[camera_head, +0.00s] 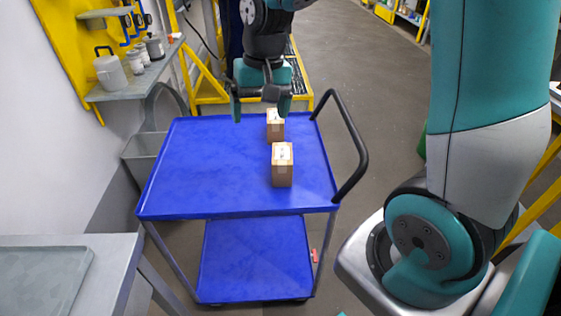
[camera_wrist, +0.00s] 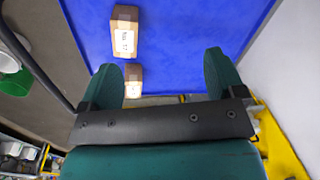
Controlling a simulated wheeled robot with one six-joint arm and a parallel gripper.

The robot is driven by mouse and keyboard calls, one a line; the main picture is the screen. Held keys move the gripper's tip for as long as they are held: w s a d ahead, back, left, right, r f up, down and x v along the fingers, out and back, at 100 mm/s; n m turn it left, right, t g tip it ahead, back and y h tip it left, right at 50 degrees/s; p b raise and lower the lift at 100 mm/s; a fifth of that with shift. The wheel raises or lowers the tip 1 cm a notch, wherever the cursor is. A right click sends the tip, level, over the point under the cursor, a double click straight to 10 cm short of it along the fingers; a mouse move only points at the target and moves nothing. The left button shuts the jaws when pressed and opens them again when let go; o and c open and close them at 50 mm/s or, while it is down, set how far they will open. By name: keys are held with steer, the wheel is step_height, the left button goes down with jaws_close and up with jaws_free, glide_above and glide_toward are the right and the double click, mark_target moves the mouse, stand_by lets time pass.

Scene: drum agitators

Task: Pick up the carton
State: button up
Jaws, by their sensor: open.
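Two small brown cardboard cartons with white labels stand upright on the blue cart top (camera_head: 215,170). The nearer carton (camera_head: 282,172) is right of the middle; it also shows at the top of the wrist view (camera_wrist: 125,32). The farther carton (camera_head: 275,130) stands behind it near the back edge; in the wrist view this carton (camera_wrist: 134,76) shows beside one finger, partly hidden by my gripper. My gripper (camera_head: 260,110) hangs over the back part of the cart, fingers apart and empty. In the wrist view my gripper (camera_wrist: 160,65) has bare blue surface between its fingertips.
A black handle (camera_head: 350,150) rises at the cart's right side. A wall shelf (camera_head: 135,70) with a jug and jars is at the upper left, and a grey table (camera_head: 110,270) at the lower left. The cart top's left half is clear.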

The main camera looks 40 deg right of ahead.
mark_target(282, 153)
steer(key=w+d+f+m+h, duration=0.1)
steer(key=w+d+f+m, duration=0.3)
steer(key=d, duration=0.4)
steer(key=shift+g, duration=0.3)
step_height(282, 153, down, 11)
steer(key=shift+d+f+p, duration=0.1)
steer(key=shift+d+p, duration=0.05)
steer(key=shift+p, duration=0.4)
steer(key=shift+s+d+f+p, duration=0.1)
steer(key=shift+f+p, duration=0.25)
steer(key=shift+f, duration=1.2)
steer(key=shift+s+f+p, duration=0.1)
steer(key=shift+f+p, duration=0.2)
steer(key=shift+f, duration=1.2)
steer(key=shift+c, duration=0.4)
steer(key=c, duration=1)
